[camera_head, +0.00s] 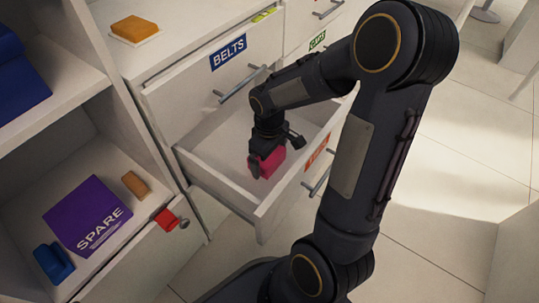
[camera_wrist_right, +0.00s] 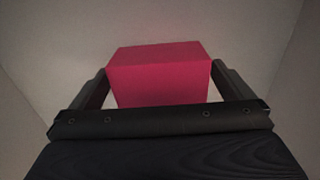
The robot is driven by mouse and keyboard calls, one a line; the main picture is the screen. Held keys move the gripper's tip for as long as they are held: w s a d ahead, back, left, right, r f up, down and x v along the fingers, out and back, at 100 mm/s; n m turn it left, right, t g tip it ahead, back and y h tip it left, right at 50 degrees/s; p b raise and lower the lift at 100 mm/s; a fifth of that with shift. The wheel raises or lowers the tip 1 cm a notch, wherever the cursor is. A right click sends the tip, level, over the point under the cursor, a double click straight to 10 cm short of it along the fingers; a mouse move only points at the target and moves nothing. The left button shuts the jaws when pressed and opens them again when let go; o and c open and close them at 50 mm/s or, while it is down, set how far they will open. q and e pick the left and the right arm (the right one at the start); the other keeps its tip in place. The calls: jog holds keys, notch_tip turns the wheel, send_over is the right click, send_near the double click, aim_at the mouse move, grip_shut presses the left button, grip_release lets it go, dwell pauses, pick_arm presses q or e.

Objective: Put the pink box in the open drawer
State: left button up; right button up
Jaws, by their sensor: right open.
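The pink box (camera_head: 269,163) is inside the outline of the open drawer (camera_head: 225,192), below the drawer front marked BELTS. My right gripper (camera_head: 268,158) reaches down into this drawer with its fingers on either side of the box. The right wrist view shows the pink box (camera_wrist_right: 160,75) between the two open fingers of the right gripper (camera_wrist_right: 159,85). Whether the fingers touch its sides is hard to tell. The underside of the box is hidden, so I cannot tell whether it rests on the drawer floor. My left gripper is not in view.
A closed drawer with a BELTS label (camera_head: 228,53) and bar handle is just above the open one. An orange block (camera_head: 135,29) lies on top of the drawer unit. A purple SPARE box (camera_head: 88,216) and small blue and orange items lie on the left shelf.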

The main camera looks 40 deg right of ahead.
notch_tip(320, 180, up, 12)
jog(key=p, duration=0.6)
jog(key=s+a+r+m+t+y, duration=0.2)
jog(key=s+a+r, duration=0.1)
jog(key=s+a, duration=0.2)
jog(key=s+a+r+m+t+y, duration=0.1)
jog(key=s+a+r+m+t, duration=0.2)
jog(key=s+a, duration=0.2)
jog(key=s, duration=0.3)
jog(key=shift+s+a+r+t+y, duration=0.2)
jog(key=shift+a+r+t+y, duration=0.1)
jog(key=shift+r+y, duration=0.1)
jog(key=shift+d, duration=0.1)
